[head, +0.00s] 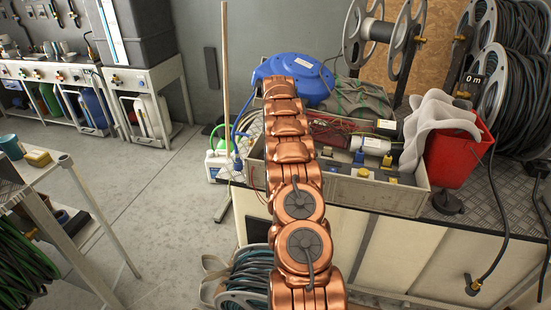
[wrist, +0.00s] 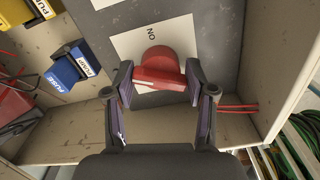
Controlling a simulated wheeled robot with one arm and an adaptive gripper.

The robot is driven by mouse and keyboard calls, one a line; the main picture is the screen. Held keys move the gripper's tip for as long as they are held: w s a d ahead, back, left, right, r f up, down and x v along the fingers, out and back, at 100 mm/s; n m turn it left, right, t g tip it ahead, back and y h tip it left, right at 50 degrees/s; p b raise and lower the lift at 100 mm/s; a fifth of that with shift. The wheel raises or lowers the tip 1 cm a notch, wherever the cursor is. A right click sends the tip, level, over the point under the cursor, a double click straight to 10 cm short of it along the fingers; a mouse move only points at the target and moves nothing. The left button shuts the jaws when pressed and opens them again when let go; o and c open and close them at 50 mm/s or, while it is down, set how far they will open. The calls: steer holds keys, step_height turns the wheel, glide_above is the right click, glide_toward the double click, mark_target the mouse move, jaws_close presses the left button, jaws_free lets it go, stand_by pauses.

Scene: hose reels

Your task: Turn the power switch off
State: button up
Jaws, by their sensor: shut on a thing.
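The power switch is a red rotary knob (wrist: 160,62) on a white plate (wrist: 126,46), fixed to a dark grey panel. The letters ON are printed on the plate just above the knob, in the wrist view. My gripper (wrist: 159,82) has one finger at each end of the knob's red handle bar and is shut on it. The bar lies nearly across the picture, slightly tilted. In the head view my copper arm reaches over the workbench and hides the switch and my gripper.
Blue and yellow connectors, one blue (wrist: 72,66), sit left of the panel inside the grey crate (head: 375,193). A red bucket (head: 456,155) stands right of the crate, a blue hose reel (head: 298,78) behind it. The floor (head: 165,205) on the left is clear.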

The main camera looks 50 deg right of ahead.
steer(key=n+b, duration=0.1)
steer(key=n, duration=0.4)
steer(key=shift+s+f+n, duration=0.1)
steer(key=shift+n, duration=0.2)
stand_by(0.4)
steer(key=o, duration=0.9)
steer(key=shift+r, duration=3.8)
